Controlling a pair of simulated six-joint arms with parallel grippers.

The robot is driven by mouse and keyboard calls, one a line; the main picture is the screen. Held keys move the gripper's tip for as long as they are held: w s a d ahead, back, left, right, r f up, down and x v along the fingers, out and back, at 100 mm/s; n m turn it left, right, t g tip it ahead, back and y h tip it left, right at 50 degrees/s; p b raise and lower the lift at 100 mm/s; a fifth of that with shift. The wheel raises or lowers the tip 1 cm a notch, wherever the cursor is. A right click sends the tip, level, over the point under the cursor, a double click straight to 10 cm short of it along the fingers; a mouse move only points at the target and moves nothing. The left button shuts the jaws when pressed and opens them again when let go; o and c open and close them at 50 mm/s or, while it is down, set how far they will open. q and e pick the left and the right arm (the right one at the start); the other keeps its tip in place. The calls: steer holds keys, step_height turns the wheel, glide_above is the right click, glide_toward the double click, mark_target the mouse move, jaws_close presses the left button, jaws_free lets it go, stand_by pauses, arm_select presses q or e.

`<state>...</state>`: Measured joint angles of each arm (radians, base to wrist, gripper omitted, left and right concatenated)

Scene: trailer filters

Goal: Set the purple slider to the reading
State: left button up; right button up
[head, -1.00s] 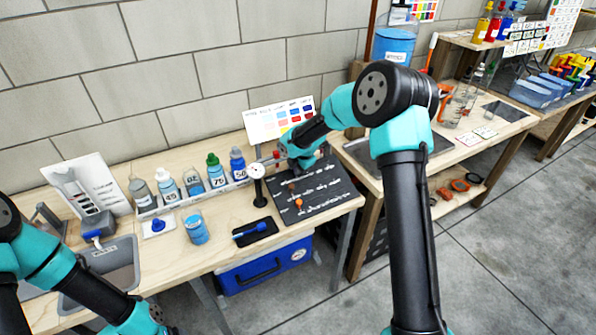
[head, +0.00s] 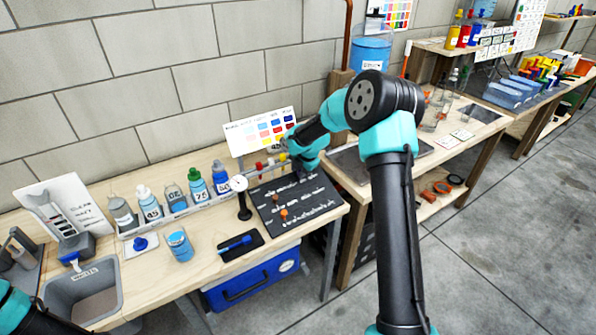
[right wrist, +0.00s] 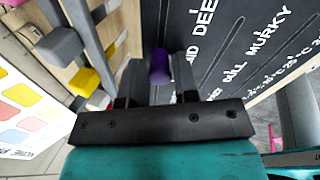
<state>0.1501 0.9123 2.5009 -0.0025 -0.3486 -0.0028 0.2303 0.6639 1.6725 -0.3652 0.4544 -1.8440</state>
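A black board (head: 262,212) with white lettering and slider slots lies at the right end of the left bench. The purple slider (right wrist: 159,68) shows as a purple knob in the right wrist view, between the two dark fingers of my right gripper (right wrist: 160,82), which sit close against its sides. In the head view my right gripper (head: 301,172) is over the board's far right part and hides the purple knob. A round white dial (head: 239,183) on a black stand is beside the board; its reading is too small to tell. My left gripper is out of view.
Several bottles (head: 198,184), a blue jar (head: 179,245) and a black tray (head: 241,246) are to the left. Yellow and grey blocks (right wrist: 82,80) lie close beside the gripper.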

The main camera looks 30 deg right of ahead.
steer(key=o, duration=0.3)
steer(key=v, duration=1.7)
steer(key=shift+s+r, duration=0.15)
steer(key=shift+s, duration=0.05)
